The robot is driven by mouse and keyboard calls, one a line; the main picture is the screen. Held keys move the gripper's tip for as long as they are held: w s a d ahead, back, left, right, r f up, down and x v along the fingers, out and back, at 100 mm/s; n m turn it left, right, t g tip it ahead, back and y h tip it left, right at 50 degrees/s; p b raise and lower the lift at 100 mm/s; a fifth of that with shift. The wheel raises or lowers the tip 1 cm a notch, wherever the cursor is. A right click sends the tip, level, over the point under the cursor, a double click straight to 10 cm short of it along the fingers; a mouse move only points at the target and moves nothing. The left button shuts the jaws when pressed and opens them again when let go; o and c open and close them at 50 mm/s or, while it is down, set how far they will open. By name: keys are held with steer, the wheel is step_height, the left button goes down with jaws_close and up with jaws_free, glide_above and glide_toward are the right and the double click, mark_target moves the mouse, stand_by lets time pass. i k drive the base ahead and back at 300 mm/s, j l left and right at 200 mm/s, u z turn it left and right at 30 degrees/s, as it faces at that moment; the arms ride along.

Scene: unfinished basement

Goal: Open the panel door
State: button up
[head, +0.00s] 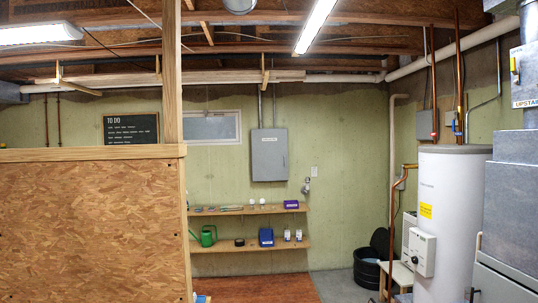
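The panel is some way off across the room. My gripper does not show in this view.
A chipboard half wall (92,230) with a wooden post (172,75) fills the left. Shelves (250,246) with a green watering can (204,236) stand below the panel. A white water heater (448,220) and a black bin (367,268) are at right. Floor shows between.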

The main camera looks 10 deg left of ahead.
mark_target(269, 146)
steer(key=i+l+z, duration=0.4)
steer(key=i, duration=0.35)
steer(key=i+l+u, duration=0.1)
steer(key=i, duration=0.5)
steer(key=i+l+u, duration=0.15)
steer(key=i, duration=0.45)
steer(key=i+j+u, duration=0.1)
steer(key=i+u, duration=0.15)
steer(key=i, duration=0.9)
steer(key=i+l+u, duration=0.1)
steer(key=i+u, duration=0.15)
steer(key=i, duration=3.7)
steer(key=i+z, duration=0.25)
steer(key=i, duration=0.6)
steer(key=i+j+z, duration=0.15)
steer(key=i+z, duration=0.15)
steer(key=i, duration=0.5)
